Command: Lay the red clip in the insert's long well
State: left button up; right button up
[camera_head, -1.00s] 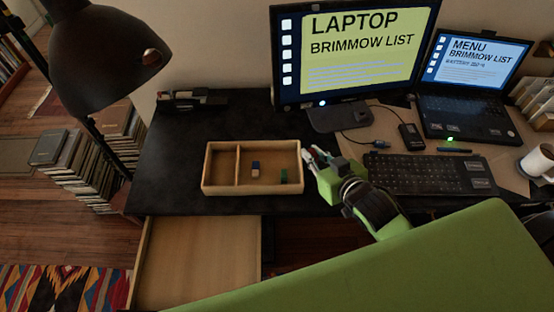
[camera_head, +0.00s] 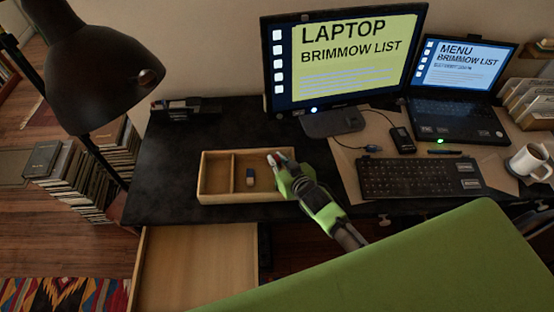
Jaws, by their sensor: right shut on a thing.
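The wooden insert (camera_head: 203,178) sits on the black desk, with a divider between a narrow left well and a wider right well. My right gripper (camera_head: 277,160) is over the right part of the wide well, near the insert's far right corner. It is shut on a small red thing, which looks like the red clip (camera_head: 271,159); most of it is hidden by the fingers. A blue and white block (camera_head: 250,177) stands in the wide well, left of the gripper. My left gripper is not in view.
An open, empty drawer (camera_head: 200,265) is below the desk's front edge. A keyboard (camera_head: 420,178), monitor stand (camera_head: 333,123), laptop (camera_head: 460,120) and mug (camera_head: 530,160) are to the right. A black lamp (camera_head: 95,75) hangs at the left. The desk left of the insert is clear.

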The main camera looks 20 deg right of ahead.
jog(key=shift+f, duration=0.3)
jog(key=shift+f, duration=0.15)
jog(key=o, duration=0.5)
jog(key=shift+c, duration=0.2)
jog(key=shift+r, duration=0.2)
jog(key=v, duration=1)
jog(key=shift+s, duration=0.3)
jog(key=shift+v, duration=0.75)
